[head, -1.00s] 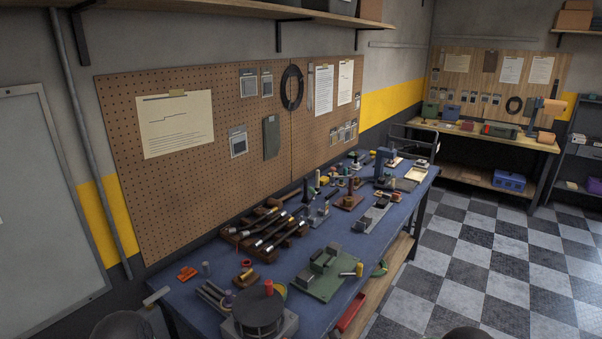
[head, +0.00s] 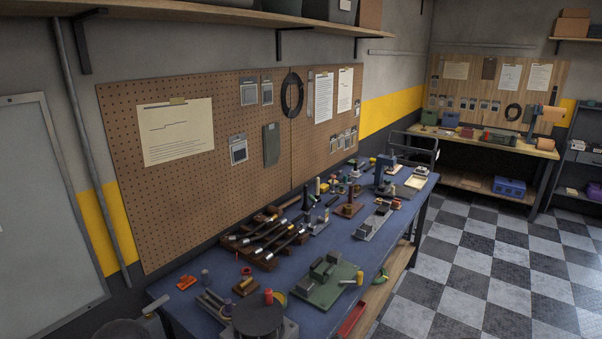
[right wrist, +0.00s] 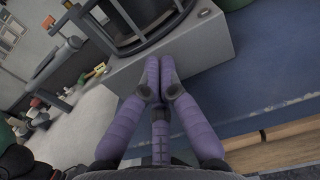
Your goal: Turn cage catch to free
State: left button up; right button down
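A machine with a dark round cage (head: 258,319) stands at the near end of the blue bench, cut off by the bottom edge of the head view. A red knob (head: 268,297) shows at its top. In the right wrist view the dark cage (right wrist: 140,22) sits on a grey base block (right wrist: 205,42). My right gripper (right wrist: 160,66) has purple fingers with their tips together, in front of the block's face. Nothing shows between them; I cannot tell whether they touch the block. I cannot make out the catch for certain. My left gripper is not in view.
The blue bench (head: 215,268) is crowded: a dark rack of tools (head: 265,240), a green plate with grey blocks (head: 325,285) and several small parts. A pegboard (head: 200,200) stands behind it. The checkered floor (head: 470,260) to the right is clear.

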jog(key=shift+w+d+r+p, duration=0.1)
jog(key=shift+w+r+p, duration=0.05)
jog(key=shift+r+p, duration=0.2)
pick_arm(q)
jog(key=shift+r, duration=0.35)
pick_arm(e)
jog(key=shift+d, duration=0.1)
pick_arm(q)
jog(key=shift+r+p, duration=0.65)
pick_arm(e)
jog(key=shift+v, duration=2.95)
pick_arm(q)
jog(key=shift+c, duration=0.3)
